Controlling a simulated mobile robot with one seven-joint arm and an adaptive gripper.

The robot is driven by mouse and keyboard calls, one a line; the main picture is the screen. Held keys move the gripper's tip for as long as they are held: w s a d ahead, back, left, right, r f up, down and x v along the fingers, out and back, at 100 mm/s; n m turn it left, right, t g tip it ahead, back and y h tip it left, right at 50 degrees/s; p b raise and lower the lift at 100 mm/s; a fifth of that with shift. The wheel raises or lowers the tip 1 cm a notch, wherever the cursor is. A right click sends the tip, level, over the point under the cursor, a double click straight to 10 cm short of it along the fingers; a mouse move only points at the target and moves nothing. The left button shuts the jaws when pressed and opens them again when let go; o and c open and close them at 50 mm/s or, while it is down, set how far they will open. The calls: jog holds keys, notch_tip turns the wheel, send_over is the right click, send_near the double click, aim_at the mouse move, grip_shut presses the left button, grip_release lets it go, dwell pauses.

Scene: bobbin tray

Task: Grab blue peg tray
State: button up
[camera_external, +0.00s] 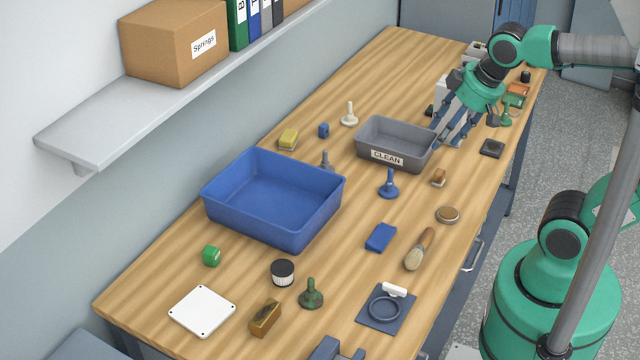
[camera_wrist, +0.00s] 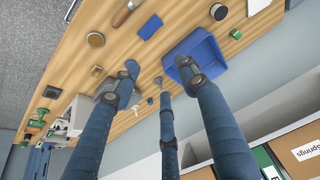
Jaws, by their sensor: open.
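A large empty blue tray (camera_external: 250,222) stands on the left part of the workbench; it also shows in the wrist view (camera_wrist: 207,48), partly behind one of my fingers. A blue peg (camera_external: 389,188) with a round base stands upright on the bench, to the right of the blue tray. My gripper (camera_external: 450,140) has three dark blue fingers, spread apart with nothing between them. It is at the far right of the bench, beside the right end of the grey tray and well apart from the blue tray. The fingers also fill the middle of the wrist view (camera_wrist: 158,76).
A grey tray (camera_external: 415,161) labelled CLEAN stands between my gripper and the blue tray. A blue block (camera_external: 381,237), a brush (camera_external: 420,248), a green peg (camera_external: 311,294) and several small parts lie around. A wall shelf (camera_external: 130,120) overhangs the bench's back left.

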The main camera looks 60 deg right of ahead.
jog(key=w+d+f+g, duration=0.25)
jog(key=w+d, duration=0.25)
jog(key=w, duration=0.3)
jog(key=m+g+p, duration=0.1)
jog(key=g, duration=0.2)
send_over(391, 169)
jog(key=shift+t, duration=0.25)
notch_tip(391, 169, down, 21)
jog(key=shift+a+f, duration=0.1)
jog(key=shift+a, duration=0.05)
jog(key=shift+d+f, duration=0.25)
jog(key=shift+f, duration=0.1)
jog(key=shift+f+b, duration=0.35)
jog(key=shift+f, duration=3.95)
